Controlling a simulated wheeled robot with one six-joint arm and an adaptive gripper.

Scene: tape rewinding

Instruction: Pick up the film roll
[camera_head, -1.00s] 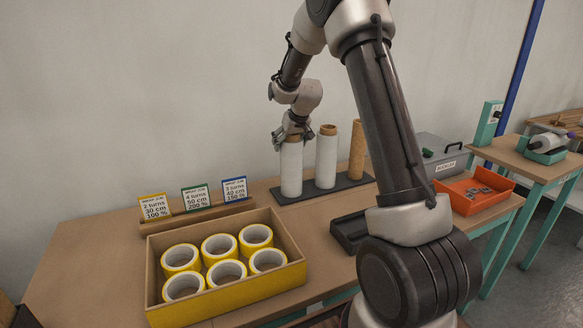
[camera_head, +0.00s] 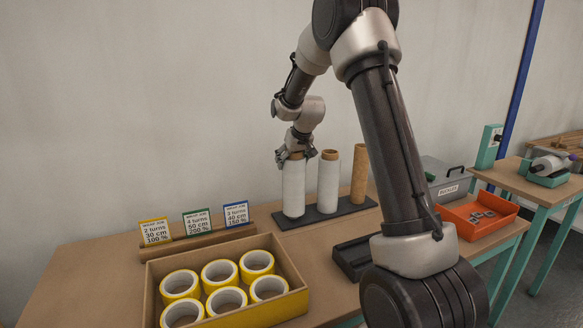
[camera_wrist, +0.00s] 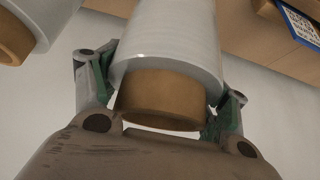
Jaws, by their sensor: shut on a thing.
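The film roll (camera_head: 293,190) is a white roll on a brown core, upright at the left end of the black holder (camera_head: 316,215). My gripper (camera_head: 295,156) is over its top and shut on it. In the wrist view, the gripper's fingers lie on both sides of the roll's brown core end (camera_wrist: 165,98), with the white film (camera_wrist: 170,45) beyond. The roll's foot is close to the holder; I cannot tell whether it touches.
A second white roll (camera_head: 328,183) and a bare brown core (camera_head: 359,174) stand just right on the same holder. A box (camera_head: 292,250) of yellow tape rolls sits in front, with three sign cards (camera_head: 196,223) behind it. An orange tray (camera_head: 470,228) and grey case (camera_head: 447,186) are at right.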

